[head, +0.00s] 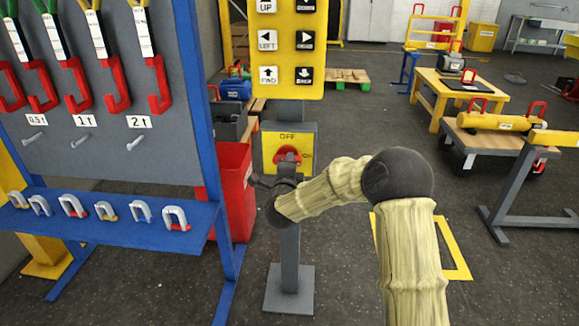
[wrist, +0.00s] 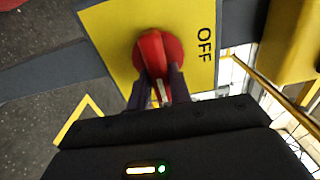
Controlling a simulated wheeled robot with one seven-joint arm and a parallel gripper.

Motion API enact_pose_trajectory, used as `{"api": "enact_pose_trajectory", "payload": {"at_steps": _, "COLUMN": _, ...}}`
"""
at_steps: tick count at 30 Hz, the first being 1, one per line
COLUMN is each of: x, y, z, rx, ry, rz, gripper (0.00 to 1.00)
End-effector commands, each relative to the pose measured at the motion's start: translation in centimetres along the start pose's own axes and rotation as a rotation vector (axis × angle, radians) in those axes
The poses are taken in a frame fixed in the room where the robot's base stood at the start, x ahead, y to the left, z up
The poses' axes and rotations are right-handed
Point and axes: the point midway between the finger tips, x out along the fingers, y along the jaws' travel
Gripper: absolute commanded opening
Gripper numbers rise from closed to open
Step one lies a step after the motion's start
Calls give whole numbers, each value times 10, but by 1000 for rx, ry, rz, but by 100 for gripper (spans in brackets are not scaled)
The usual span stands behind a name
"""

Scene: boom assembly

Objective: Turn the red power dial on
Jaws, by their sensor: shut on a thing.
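The red power dial (head: 288,153) sits on a yellow panel (head: 270,149) on a grey post. "OFF" is printed above the dial and another small label is at its right. In the wrist view the dial (wrist: 152,50) shows close up, with "OFF" to its right and its red grip running roughly up and down the picture. My gripper (wrist: 160,88) has its dark fingers on both sides of the grip and is shut on it. In the head view my gripper (head: 277,176) partly covers the dial. The dial's exact pointing direction is hard to tell.
A yellow button board (head: 288,45) hangs above the panel. A blue-framed rack (head: 110,215) with shackles and hooks stands at the left, with a red bin (head: 233,185) behind it. Wooden carts (head: 480,150) stand at the right. Floor between them is open.

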Motion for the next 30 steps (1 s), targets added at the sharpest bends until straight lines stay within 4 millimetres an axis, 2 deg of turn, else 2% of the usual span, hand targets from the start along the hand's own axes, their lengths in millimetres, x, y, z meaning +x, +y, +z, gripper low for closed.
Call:
{"api": "enact_pose_trajectory", "payload": {"at_steps": 7, "x": 0, "y": 3, "z": 0, "rx": 1, "ry": 0, "rz": 6, "gripper": 0}}
{"api": "enact_pose_trajectory", "payload": {"at_steps": 8, "x": 0, "y": 3, "z": 0, "rx": 1, "ry": 0, "rz": 6, "gripper": 22}}
{"api": "enact_pose_trajectory", "payload": {"at_steps": 11, "x": 0, "y": 2, "z": 0, "rx": 1, "ry": 0, "rz": 5, "gripper": 42}}
{"api": "enact_pose_trajectory", "payload": {"at_steps": 23, "x": -4, "y": 1, "z": 0, "rx": -1, "ry": -1, "rz": 3, "gripper": 42}}
{"api": "enact_pose_trajectory", "payload": {"at_steps": 30, "x": -33, "y": 0, "z": 1, "rx": -2, "ry": -3, "rz": 3, "gripper": 42}}
